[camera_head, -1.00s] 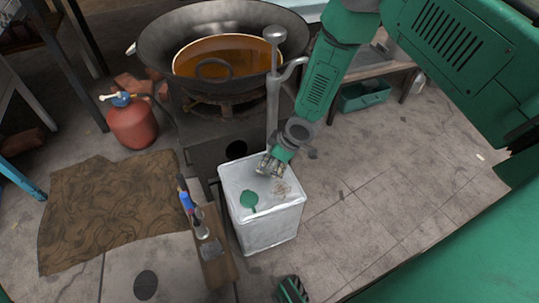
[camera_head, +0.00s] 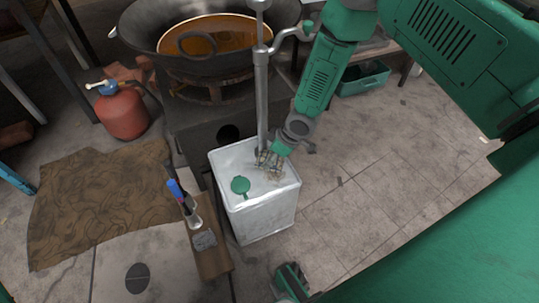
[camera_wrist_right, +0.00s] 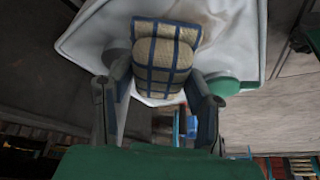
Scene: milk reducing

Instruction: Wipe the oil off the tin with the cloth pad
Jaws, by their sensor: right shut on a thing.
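The tin (camera_head: 265,215) is a pale, box-shaped can standing upright on the floor, with a green cap (camera_head: 240,185) on its top. A brownish smudge (camera_head: 276,176) shows on the top beside my right gripper (camera_head: 268,160). In the right wrist view, my right gripper (camera_wrist_right: 160,80) is shut on the cloth pad (camera_wrist_right: 167,52), a tan pad with blue bands. The pad is over the tin's top (camera_wrist_right: 85,40), with the green cap (camera_wrist_right: 223,87) to its right. Whether the pad touches the top is hard to tell.
A wok (camera_head: 150,45) of brown liquid sits on the stove behind the tin, with a grey upright post close by. A narrow board (camera_head: 213,262) with small bottles stands left of the tin. A red tank (camera_head: 122,115) and brown mat (camera_head: 95,205) lie further left.

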